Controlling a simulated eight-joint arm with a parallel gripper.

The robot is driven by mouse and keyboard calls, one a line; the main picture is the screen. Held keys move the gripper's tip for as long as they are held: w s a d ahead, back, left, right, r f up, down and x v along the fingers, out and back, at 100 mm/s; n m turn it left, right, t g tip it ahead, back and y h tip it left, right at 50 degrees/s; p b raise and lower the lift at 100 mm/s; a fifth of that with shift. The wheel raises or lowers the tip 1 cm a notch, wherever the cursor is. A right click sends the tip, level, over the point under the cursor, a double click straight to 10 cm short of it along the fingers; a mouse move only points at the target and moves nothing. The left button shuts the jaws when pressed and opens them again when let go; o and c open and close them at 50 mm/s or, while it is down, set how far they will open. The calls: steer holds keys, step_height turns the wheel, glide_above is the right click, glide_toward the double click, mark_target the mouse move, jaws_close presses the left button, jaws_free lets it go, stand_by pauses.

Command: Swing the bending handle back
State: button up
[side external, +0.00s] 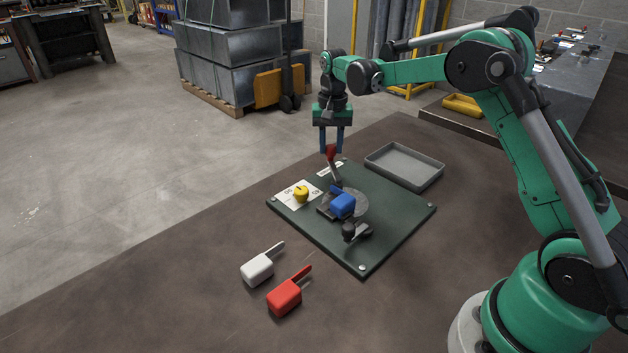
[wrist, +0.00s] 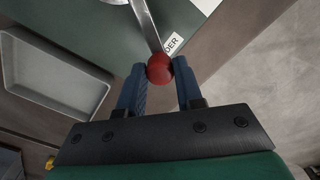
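The bending handle is a thin metal lever (wrist: 146,22) topped with a red ball knob (side external: 331,152). It rises from the round plate of a bending fixture on a dark green board (side external: 385,235). In the wrist view the red knob (wrist: 160,67) sits between my two blue fingertips, with no clear gap on either side. My gripper (side external: 331,146) points down over the handle and appears shut on the knob. A blue block (side external: 342,205) sits at the fixture's middle, just in front of the lever. The lever's foot is partly hidden.
A yellow knob (side external: 300,193) stands on a white label at the board's left. A black clamp-like part (side external: 355,232) is at its front. An empty grey tray (side external: 404,166) lies behind right. White (side external: 258,270) and red (side external: 285,297) handled blocks lie in front. The left of the table is clear.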

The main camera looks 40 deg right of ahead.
jaws_close()
stand_by(1.1)
